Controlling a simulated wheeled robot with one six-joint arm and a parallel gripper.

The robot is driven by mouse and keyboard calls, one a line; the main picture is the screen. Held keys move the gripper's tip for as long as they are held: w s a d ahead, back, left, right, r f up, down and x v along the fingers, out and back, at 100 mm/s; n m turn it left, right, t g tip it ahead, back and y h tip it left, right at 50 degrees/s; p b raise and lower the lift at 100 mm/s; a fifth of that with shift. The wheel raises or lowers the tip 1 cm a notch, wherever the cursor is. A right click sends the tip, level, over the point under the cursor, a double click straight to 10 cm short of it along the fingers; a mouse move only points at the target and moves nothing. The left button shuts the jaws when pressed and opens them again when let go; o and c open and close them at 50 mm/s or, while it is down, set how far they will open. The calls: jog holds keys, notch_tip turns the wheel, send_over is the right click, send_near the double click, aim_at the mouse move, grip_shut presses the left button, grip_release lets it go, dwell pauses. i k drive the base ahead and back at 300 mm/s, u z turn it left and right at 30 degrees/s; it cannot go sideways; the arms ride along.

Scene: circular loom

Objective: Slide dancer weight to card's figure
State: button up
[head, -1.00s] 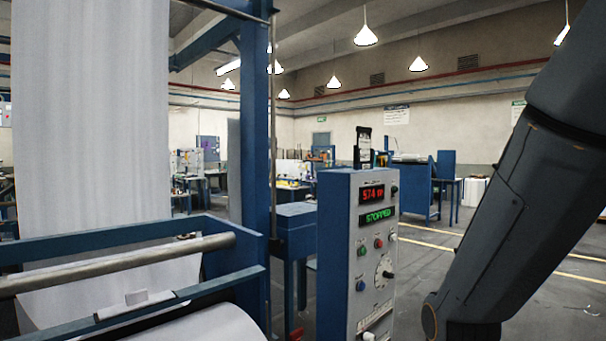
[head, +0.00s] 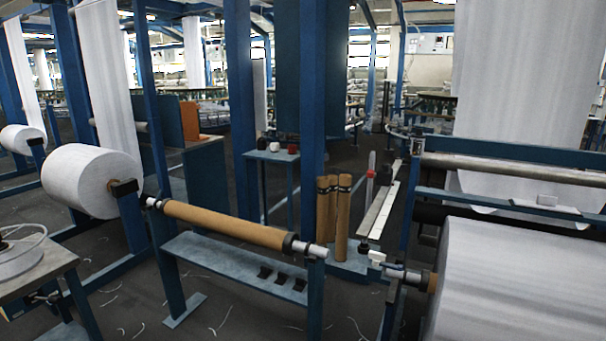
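A slanted pale bar with a white strip that looks like a scale (head: 387,208) stands right of centre in the head view. A small dark and red block (head: 384,176) sits near its upper part and may be the dancer weight; it is too small to be sure. A thin upright rod with a red part (head: 370,176) is just left of it. I cannot make out any card with a figure. My gripper and arm are not in view.
A large white fabric roll (head: 500,280) fills the lower right under a blue frame. A brown core roller (head: 225,224) on a blue stand blocks the centre front. Upright brown tubes (head: 342,215) stand behind it. A table (head: 40,270) is at the lower left.

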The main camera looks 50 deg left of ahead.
aim_at(384, 177)
jog(key=u, duration=0.1)
jog(key=k, duration=0.45)
jog(key=u, duration=1.05)
jog(key=i, duration=1.1)
jog(key=z, duration=0.65)
